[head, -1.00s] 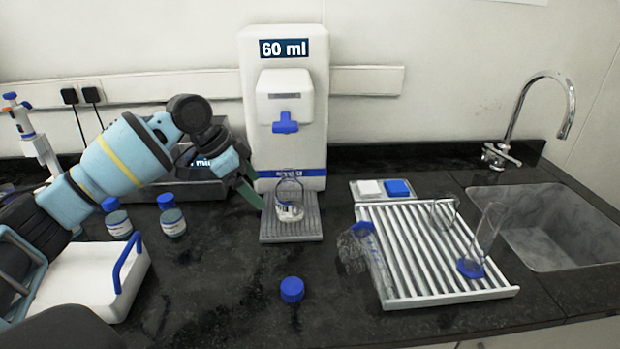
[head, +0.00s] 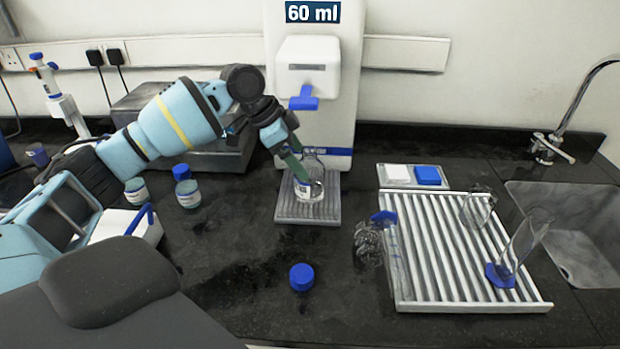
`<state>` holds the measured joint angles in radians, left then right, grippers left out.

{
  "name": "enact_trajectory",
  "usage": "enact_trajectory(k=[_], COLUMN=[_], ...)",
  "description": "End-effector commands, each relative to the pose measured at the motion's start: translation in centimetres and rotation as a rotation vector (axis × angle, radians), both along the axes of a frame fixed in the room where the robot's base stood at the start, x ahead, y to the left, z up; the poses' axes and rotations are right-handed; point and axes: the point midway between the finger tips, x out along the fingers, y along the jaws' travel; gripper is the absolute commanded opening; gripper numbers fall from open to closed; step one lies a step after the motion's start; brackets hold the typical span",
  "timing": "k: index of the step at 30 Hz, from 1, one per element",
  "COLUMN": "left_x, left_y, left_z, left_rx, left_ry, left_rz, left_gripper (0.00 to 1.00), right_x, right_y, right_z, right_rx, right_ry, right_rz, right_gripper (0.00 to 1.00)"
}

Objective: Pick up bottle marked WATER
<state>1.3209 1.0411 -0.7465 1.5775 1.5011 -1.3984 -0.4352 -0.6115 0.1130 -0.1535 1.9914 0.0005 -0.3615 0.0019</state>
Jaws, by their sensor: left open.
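A clear glass bottle (head: 316,188) with a white label stands upright and uncapped on the grey drip tray (head: 290,213) of the dispenser; the label's word is too small to read. My left gripper (head: 338,169) is open at the bottle's upper part. One green finger crosses in front of its left side, and the other shows behind and to the right. I cannot tell whether either finger touches the glass. My right gripper is not in view.
The white dispenser (head: 350,100) reads "60 ml" and stands behind the bottle. A blue cap (head: 301,277) lies on the dark counter in front. A ribbed drying rack (head: 440,290) with glassware and a sink (head: 575,225) are right.

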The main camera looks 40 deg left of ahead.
Motion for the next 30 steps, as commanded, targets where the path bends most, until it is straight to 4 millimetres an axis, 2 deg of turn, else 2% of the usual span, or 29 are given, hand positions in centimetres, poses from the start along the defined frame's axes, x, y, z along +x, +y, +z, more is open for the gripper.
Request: enact_trajectory(k=[12,21,30], left_x=[1.6,1.7,1.7], left_y=[-2.2,-2.3,-2.3], left_z=[-3.9,-4.2,-4.2], left_rx=[0.000,0.001,0.001], left_ry=[0.000,-0.001,-0.001], left_rz=[-0.001,0.000,0.000], left_gripper=[0.88,0.88,0.49], right_x=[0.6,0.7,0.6], right_y=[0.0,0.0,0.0], right_z=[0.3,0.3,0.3], right_rx=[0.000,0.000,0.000], right_ry=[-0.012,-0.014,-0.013], right_rz=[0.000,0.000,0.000], right_gripper=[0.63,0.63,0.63])
